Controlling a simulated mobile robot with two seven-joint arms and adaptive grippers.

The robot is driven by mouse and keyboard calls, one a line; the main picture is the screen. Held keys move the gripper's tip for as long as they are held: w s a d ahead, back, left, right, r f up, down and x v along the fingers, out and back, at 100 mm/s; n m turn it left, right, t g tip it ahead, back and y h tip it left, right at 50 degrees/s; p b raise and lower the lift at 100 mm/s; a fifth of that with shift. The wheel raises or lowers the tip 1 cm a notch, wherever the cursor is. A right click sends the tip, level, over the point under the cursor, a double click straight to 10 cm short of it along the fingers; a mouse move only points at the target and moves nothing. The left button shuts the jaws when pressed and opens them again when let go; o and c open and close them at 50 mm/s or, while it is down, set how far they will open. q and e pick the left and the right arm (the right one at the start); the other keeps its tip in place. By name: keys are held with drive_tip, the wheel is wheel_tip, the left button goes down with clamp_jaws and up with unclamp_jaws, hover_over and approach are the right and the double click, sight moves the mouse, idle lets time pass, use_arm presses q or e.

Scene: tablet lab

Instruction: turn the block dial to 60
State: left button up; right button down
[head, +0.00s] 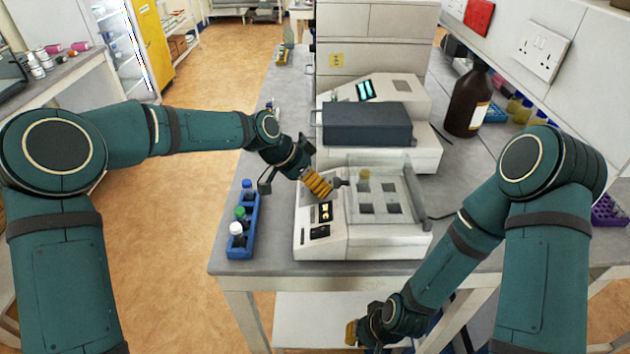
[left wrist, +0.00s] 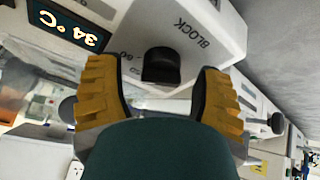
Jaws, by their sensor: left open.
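The block dial (left wrist: 161,67) is a black knob on a pale panel in the left wrist view, beside the printed word BLOCK and small scale figures, one of which looks like 60. I cannot read its pointer. A display (left wrist: 70,28) beside it reads 34 °C. My left gripper (left wrist: 160,88) is open, its yellow fingers on either side of the dial in the picture; contact is not visible. In the head view, my left gripper (head: 320,186) is over the front-left of the white block heater (head: 385,242). My right gripper (head: 352,333) hangs low in front of the bench.
A blue rack (head: 243,240) with several capped bottles stands left of the heater. Behind the heater is a white instrument with a dark lid (head: 366,124). A brown bottle (head: 468,100) stands at the back right.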

use_arm(q)
drive_tip(key=shift+r, duration=0.1)
drive_tip(key=v, duration=1.2)
